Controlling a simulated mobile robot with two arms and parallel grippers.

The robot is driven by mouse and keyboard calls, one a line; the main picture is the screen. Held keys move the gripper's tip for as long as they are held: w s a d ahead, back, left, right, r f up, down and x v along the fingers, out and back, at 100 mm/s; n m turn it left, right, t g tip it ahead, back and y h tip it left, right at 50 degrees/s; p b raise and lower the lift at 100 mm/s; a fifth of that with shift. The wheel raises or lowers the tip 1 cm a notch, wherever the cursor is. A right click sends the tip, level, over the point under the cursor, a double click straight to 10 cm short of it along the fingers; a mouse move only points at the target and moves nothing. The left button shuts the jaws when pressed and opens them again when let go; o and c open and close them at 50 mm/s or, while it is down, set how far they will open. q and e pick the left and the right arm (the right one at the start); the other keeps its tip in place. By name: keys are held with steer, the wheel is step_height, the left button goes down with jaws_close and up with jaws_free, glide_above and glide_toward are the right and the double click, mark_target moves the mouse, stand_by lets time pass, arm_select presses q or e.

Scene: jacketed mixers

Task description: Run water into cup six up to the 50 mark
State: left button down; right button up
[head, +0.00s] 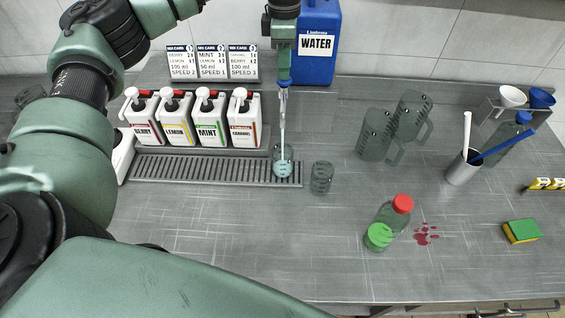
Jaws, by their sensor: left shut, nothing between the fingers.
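A blue water container (318,45) labelled WATER stands at the back wall. My left gripper (284,82) is shut and empty, pointing down at the blue tap in front of the container, which it partly hides. A pale stream (283,115) runs down from the tap into a clear cup (283,164) on the drip grate. The cup holds some pale blue water; its number and marks are too small to read. Another clear cup (321,178) stands just right of the grate. My right gripper is not in view.
Several syrup jugs (209,118) stand behind the drip grate (200,169), below recipe cards (212,62). Clear pitchers (376,136), a bottle with a red cap (401,207), a green-lidded jar (379,237), a red spill (424,234) and a sponge (522,231) are to the right.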

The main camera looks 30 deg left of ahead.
arm_select(q)
steer(key=shift+f, duration=0.1)
stand_by(0.4)
step_height(320, 180, up, 7)
steer(key=p, duration=0.5)
stand_by(0.5)
